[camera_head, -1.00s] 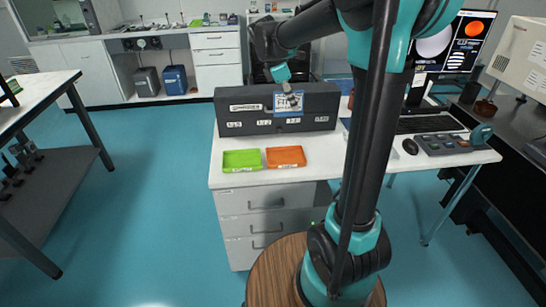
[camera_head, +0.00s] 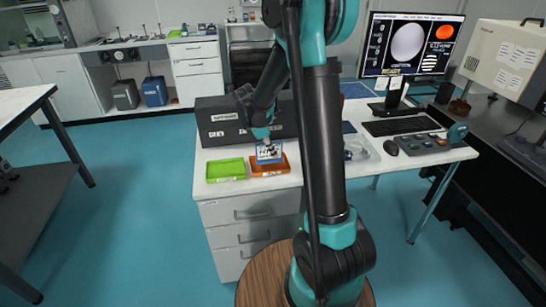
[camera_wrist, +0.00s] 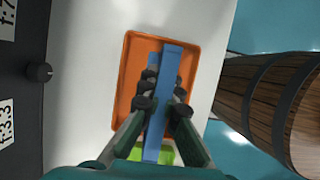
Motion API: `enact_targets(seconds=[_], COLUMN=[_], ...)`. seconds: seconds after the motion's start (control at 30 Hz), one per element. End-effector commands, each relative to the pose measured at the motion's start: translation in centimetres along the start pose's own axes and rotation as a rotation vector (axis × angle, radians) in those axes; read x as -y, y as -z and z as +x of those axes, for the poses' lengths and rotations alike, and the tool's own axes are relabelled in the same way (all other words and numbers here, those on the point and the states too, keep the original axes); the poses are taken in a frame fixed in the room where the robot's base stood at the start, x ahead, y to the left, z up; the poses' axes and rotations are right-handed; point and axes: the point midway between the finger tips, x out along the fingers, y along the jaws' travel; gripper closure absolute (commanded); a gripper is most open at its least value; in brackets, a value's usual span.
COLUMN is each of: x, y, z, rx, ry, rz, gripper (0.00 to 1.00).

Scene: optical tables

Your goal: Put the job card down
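The job card (camera_head: 267,152) is a blue-edged card with a white face and a dark picture. My gripper (camera_head: 263,139) is shut on its upper part and holds it upright over the orange tray (camera_head: 271,169) on the white desk. In the wrist view the job card (camera_wrist: 177,62) shows edge-on as a blue strip between the fingertips of my gripper (camera_wrist: 161,104). The orange tray (camera_wrist: 129,83) lies beneath it. Whether the card's lower edge touches the tray floor cannot be told.
A green tray (camera_head: 225,170) lies left of the orange one, close beside it. A long dark box (camera_head: 219,131) with labels stands behind the trays. To the right are a keyboard (camera_head: 400,126), a mouse (camera_head: 390,148), and a monitor (camera_head: 409,45). The desk (camera_head: 215,192) is bare at its front edge.

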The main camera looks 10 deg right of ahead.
Motion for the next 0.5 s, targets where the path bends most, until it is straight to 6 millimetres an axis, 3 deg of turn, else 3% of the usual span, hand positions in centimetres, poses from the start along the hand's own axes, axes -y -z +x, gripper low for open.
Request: enact_targets(seconds=[0.17, 0.5], x=[0.0, 0.0], y=[0.8, 0.9], z=[1.9, 2.2], rx=[0.000, 0.000], ry=[0.000, 0.000], rz=[0.000, 0.000], gripper=[1.00, 1.00])
